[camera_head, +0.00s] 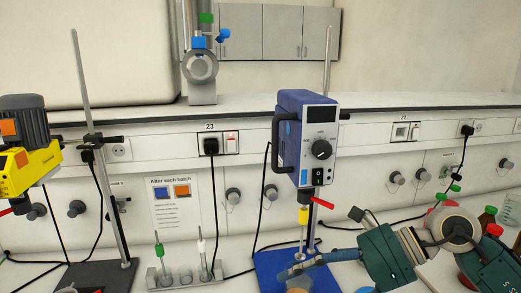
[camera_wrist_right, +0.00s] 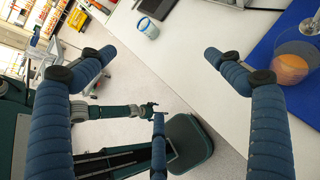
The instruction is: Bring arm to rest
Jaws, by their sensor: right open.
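My right arm (camera_head: 390,258) comes in from the right in the head view. Its gripper (camera_head: 292,270) is over the front of the blue stirrer base, in front of the beaker in that picture.
The blue overhead stirrer (camera_head: 305,140) stands over its blue base (camera_head: 268,262). A yellow-grey stirrer (camera_head: 28,135) is at left, with a pipette rack (camera_head: 180,277) between. Green- and red-capped bottles (camera_head: 487,217) crowd the right. A blue-white cup (camera_wrist_right: 148,28) stands near the table edge.

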